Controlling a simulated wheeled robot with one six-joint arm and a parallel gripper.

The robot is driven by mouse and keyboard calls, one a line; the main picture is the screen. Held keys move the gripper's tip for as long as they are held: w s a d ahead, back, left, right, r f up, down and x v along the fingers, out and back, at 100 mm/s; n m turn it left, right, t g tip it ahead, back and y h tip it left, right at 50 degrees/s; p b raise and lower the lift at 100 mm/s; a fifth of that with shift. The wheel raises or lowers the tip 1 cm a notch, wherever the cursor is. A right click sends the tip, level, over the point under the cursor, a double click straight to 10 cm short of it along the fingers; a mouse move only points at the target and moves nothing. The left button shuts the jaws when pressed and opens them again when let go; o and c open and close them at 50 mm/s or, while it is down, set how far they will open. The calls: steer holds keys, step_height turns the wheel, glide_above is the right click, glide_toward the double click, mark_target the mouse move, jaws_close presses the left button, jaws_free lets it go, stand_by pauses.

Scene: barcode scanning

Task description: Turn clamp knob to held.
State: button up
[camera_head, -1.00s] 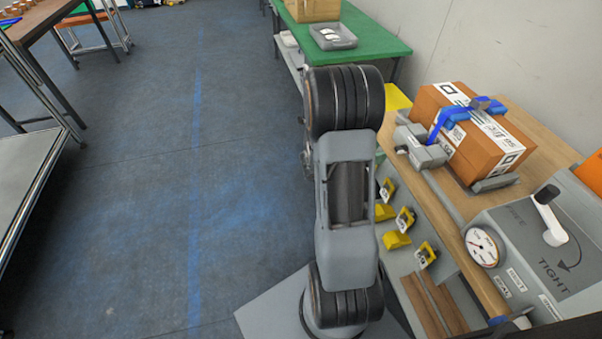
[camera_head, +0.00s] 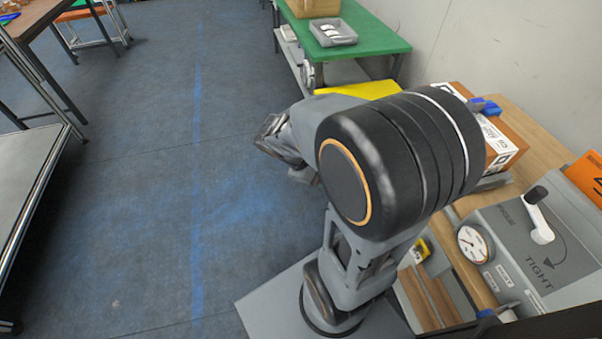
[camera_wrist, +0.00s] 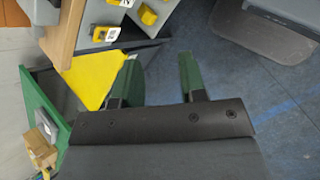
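The clamp knob (camera_head: 540,222) is a white lever with a dark grip on a grey panel marked "TIGHT", with a curved arrow printed beside it. The lever leans up and left, away from "TIGHT". A round white gauge (camera_head: 473,245) sits at the panel's left. My gripper (camera_wrist: 158,70) shows in the wrist view with its two green fingers apart and nothing between them. It is over the floor side, away from the knob; in the head view its fingers cannot be made out behind my arm.
An orange-brown box (camera_head: 507,145) with white labels stands on the wooden bench (camera_head: 545,150), partly hidden by my arm. A green table (camera_head: 370,40) holds a grey tray (camera_head: 333,33). A yellow surface (camera_head: 355,90) lies between table and bench. Open blue floor is at left.

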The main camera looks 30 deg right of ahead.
steer(key=w+a+r+m+t+y+p, duration=0.1)
steer(key=a+r+m+t+y, duration=0.1)
steer(key=a, duration=0.4)
steer(key=shift+a+r+m+t+y, duration=0.35)
steer(key=shift+t+y, duration=0.25)
steer(key=shift+y, duration=0.2)
steer(key=shift+f, duration=0.1)
steer(key=a+r+m+t+y+p, duration=0.1)
steer(key=a+r+t+p, duration=0.1)
steer(key=r, duration=0.4)
steer(key=w+a+r+m+t+y+p, duration=0.1)
steer(key=a+r+t+y+p, duration=0.1)
steer(key=a+r+p, duration=0.2)
step_height(320, 180, up, 2)
steer(key=shift+a+r+p, duration=0.1)
steer(key=shift+a+p, duration=0.15)
steer(key=shift+p, duration=0.65)
steer(key=shift+w, duration=0.1)
